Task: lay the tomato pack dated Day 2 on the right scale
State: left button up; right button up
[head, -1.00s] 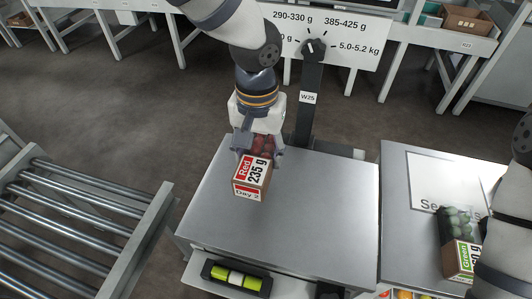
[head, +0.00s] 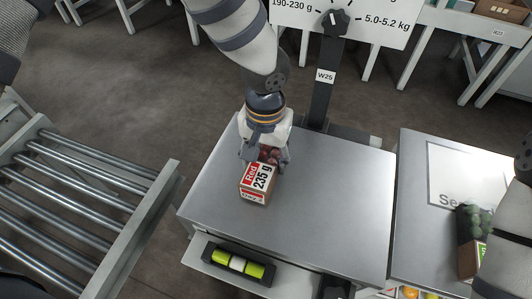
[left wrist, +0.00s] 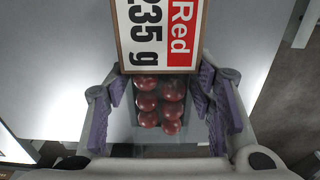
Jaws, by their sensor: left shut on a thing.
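The tomato pack dated Day 2 (head: 257,184) is a small box with a red-and-white label reading Red, 235 g, with red tomatoes at its far end. My left gripper (head: 265,153) is shut on that tomato end. In the left wrist view my fingers (left wrist: 160,110) flank the tomatoes and the pack's label (left wrist: 158,30) faces the camera. The pack is over the left part of the steel plate of the scale marked W25 (head: 330,210); I cannot tell whether it touches. My right arm shows at the right edge, but its gripper is out of sight.
The scale's post (head: 323,95) carries a dial (head: 334,22) and weight-range board behind the plate. A roller conveyor (head: 70,195) is at left. The plate's right part is clear.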

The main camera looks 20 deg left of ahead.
pick_arm(q)
jog(key=shift+f, duration=0.3)
dwell(0.6)
jog(key=o, duration=1.4)
notch_tip(320, 180, up, 12)
jog(key=shift+f, duration=0.1)
